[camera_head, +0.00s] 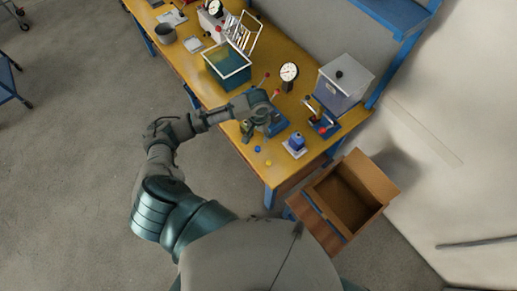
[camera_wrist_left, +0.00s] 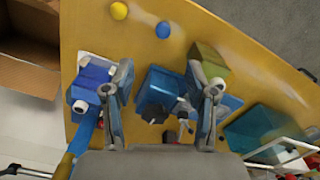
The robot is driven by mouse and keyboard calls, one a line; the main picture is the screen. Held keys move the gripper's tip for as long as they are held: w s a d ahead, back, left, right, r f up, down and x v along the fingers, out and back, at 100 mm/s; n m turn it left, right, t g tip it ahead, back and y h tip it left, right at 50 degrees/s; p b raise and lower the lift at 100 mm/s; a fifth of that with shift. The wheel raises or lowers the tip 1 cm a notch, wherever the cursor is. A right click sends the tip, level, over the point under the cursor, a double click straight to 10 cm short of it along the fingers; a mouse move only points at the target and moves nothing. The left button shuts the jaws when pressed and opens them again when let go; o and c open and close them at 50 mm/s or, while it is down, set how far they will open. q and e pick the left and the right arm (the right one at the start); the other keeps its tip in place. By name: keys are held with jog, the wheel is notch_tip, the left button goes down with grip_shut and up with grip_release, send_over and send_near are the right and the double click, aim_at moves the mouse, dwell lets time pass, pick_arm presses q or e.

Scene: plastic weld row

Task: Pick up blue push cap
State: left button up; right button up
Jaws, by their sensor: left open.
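The blue push cap, a small round blue piece (camera_head: 257,148), lies on the yellow bench top near its front edge. It also shows in the left wrist view (camera_wrist_left: 163,29), beyond the fingertips and clear of them. My left gripper (camera_head: 262,124) is above the bench, farther from the front edge than the cap. In the left wrist view its two fingers (camera_wrist_left: 162,92) are spread apart, with nothing held. A blue block-like fixture (camera_wrist_left: 156,88) shows between the fingers, below them. My right gripper is in neither view.
A yellow ball-like cap (camera_wrist_left: 119,10) lies beside the blue one. An olive block (camera_wrist_left: 207,58) and a blue-and-white device (camera_head: 297,143) flank the gripper. A teal bin (camera_head: 228,68) and a dial gauge (camera_head: 289,72) stand farther back. An open cardboard box (camera_head: 365,180) is off the bench's right end.

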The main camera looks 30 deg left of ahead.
pick_arm(q)
send_over(257, 148)
notch_tip(257, 148, down, 7)
jog(key=shift+a+f, duration=0.15)
jog(key=shift+f, duration=0.5)
jog(key=f, duration=0.4)
jog(key=shift+w+d+f, duration=0.1)
jog(key=shift+d+f, duration=0.15)
jog(key=shift+d, duration=0.15)
jog(key=shift+a, duration=0.3)
jog(key=c, duration=0.8)
